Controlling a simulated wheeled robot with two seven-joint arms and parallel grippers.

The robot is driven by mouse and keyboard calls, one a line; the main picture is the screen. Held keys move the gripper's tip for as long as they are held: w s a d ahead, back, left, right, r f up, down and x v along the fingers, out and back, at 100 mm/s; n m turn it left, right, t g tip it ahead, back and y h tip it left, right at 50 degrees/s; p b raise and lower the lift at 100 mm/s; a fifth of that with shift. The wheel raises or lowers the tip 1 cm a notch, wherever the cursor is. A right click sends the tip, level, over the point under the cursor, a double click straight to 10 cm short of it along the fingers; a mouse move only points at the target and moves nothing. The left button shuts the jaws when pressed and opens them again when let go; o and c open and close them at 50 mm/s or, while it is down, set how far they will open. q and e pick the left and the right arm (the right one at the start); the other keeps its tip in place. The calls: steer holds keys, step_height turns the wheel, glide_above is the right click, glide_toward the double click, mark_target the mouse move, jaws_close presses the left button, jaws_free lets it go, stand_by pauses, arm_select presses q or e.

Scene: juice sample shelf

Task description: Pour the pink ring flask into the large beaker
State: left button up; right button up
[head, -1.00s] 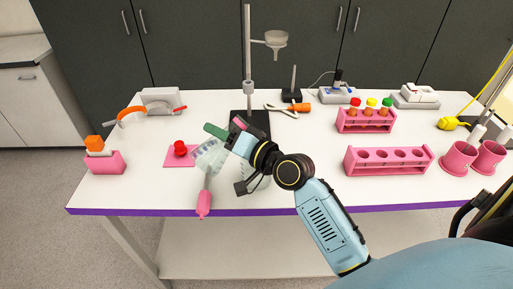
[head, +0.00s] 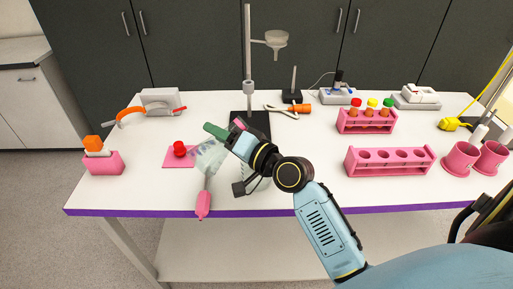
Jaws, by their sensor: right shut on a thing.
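My right gripper (head: 226,134) is over the table's middle left, in front of the stand base, and is shut on a vessel that I take to be the pink ring flask. A clear, pale vessel body (head: 208,156) shows just left of and below the gripper and looks tilted. The grip itself is partly hidden by the wrist. Another clear shape (head: 253,183) shows behind my forearm; it may be the large beaker, but the arm hides most of it. I cannot tell how much liquid is in either vessel. My left gripper is not in view.
A red-topped thing (head: 180,149) sits on a pink mat (head: 171,162). A stand (head: 249,88) with a funnel is behind. Pink racks (head: 389,170) and pink cups (head: 460,158) are right.

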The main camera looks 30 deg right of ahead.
mark_target(228, 126)
steer(key=shift+m+t+b, duration=0.3)
steer(key=shift+b, duration=0.1)
steer(key=shift+r+m+t, duration=0.3)
steer(key=shift+r+m, duration=0.15)
steer(key=shift+m, duration=0.45)
stand_by(1.2)
steer(key=shift+d+r+m, duration=0.45)
steer(key=shift+d+m, duration=0.15)
steer(key=shift+m, duration=0.2)
stand_by(0.9)
steer(key=shift+d+r+m+t, duration=0.15)
steer(key=shift+r+m+t, duration=0.3)
steer(key=shift+m, duration=0.45)
stand_by(1.9)
steer(key=shift+f+n, duration=0.3)
steer(key=shift+n, duration=0.1)
steer(key=n, duration=0.1)
steer(key=a+f+n+g, duration=0.1)
steer(key=shift+a+f+n+b, duration=0.25)
steer(key=shift+n+b, duration=0.05)
steer(key=shift+f+n+g, duration=0.25)
steer(key=shift+n, duration=0.35)
